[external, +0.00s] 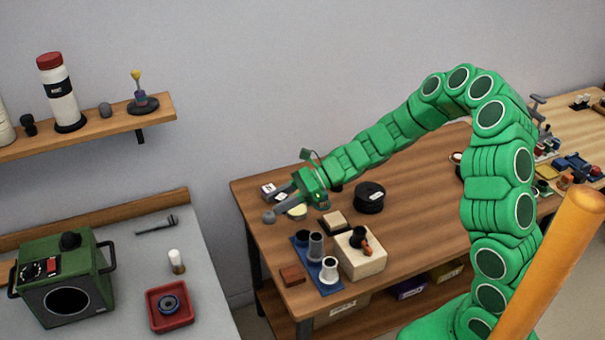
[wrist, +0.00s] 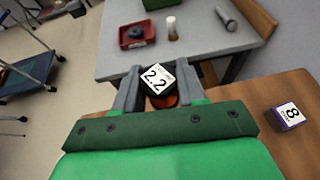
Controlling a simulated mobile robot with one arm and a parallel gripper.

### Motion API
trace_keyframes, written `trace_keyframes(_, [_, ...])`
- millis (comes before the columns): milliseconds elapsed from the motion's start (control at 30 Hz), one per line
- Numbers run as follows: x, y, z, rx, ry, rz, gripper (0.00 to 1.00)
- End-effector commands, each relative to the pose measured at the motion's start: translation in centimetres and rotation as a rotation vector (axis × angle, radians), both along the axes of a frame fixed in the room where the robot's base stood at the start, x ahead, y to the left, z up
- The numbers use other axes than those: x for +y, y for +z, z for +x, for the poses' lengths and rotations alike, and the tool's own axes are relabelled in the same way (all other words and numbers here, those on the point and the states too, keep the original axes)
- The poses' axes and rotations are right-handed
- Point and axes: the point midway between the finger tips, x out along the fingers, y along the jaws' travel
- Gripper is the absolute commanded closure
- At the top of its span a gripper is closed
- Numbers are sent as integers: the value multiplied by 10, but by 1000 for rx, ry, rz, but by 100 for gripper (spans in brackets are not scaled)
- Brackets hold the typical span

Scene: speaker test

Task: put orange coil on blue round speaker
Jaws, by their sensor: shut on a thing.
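My gripper (external: 276,209) is over the left end of the wooden table in the external view. In the wrist view, my gripper (wrist: 157,75) is shut on the orange coil (wrist: 164,100), which has a black top with a white "2.2" label; only a little orange shows below it. The blue round speaker (external: 169,304) lies in a red tray (external: 153,319) on the grey table at the lower left, well apart from my gripper. The red tray also shows ahead in the wrist view (wrist: 125,43), with the speaker (wrist: 136,32) small inside.
A green box speaker (external: 65,280), a small white-topped bottle (external: 177,261) and a dark microphone-like tool (external: 157,225) are near the tray. A gap separates the grey table from the wooden table (external: 420,190). A purple box (wrist: 288,116) lies right of my gripper.

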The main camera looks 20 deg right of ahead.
Motion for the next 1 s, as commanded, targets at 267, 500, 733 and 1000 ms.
trace_keyframes(267, [62, 1, -22, -1, 55, -1, 90])
trace_keyframes(500, [112, 3, -47, 0, 100, 0, 90])
trace_keyframes(733, [158, 3, -76, 0, 141, 0, 90])
trace_keyframes(1000, [207, 2, -116, 0, 194, 0, 90])
